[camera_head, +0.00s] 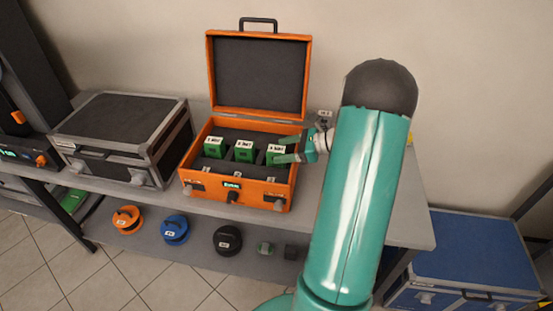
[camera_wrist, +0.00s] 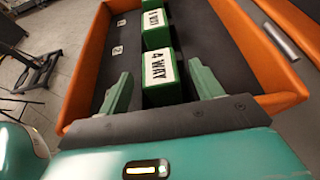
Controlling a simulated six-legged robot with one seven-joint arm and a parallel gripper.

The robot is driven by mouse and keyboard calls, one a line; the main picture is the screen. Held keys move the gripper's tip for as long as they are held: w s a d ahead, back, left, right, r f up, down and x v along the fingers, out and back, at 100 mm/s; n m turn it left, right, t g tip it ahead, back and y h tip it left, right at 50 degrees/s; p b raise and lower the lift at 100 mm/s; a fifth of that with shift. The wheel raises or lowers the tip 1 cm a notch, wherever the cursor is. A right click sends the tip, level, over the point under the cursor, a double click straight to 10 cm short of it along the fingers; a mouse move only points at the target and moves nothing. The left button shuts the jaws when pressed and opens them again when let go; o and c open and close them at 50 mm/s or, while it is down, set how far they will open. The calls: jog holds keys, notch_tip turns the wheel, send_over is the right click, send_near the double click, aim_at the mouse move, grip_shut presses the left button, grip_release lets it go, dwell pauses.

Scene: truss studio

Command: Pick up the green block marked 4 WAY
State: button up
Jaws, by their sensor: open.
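The green block marked 4 WAY (camera_wrist: 160,70) stands upright in the open orange case, its white label on top. In the head view it is the rightmost block (camera_head: 275,153) of three. My gripper (camera_wrist: 161,84) is open, with one finger to each side of this block in the wrist view. Gaps show between the block and both fingers. In the head view my gripper (camera_head: 284,149) reaches in from the right, and its fingers partly cover the block.
The orange case (camera_head: 233,190) has its lid raised at the back. Two other green blocks, the middle one (camera_head: 244,151) and the left one (camera_head: 214,147), stand in it. A grey case (camera_head: 118,123) is to the left. Several cable reels lie on the lower shelf.

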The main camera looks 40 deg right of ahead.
jog(key=shift+w+a+f, duration=0.3)
jog(key=shift+w+a, duration=0.1)
jog(key=shift+w, duration=0.1)
jog(key=c, duration=1.3)
jog(key=shift+o, duration=0.2)
jog(key=shift+r, duration=0.15)
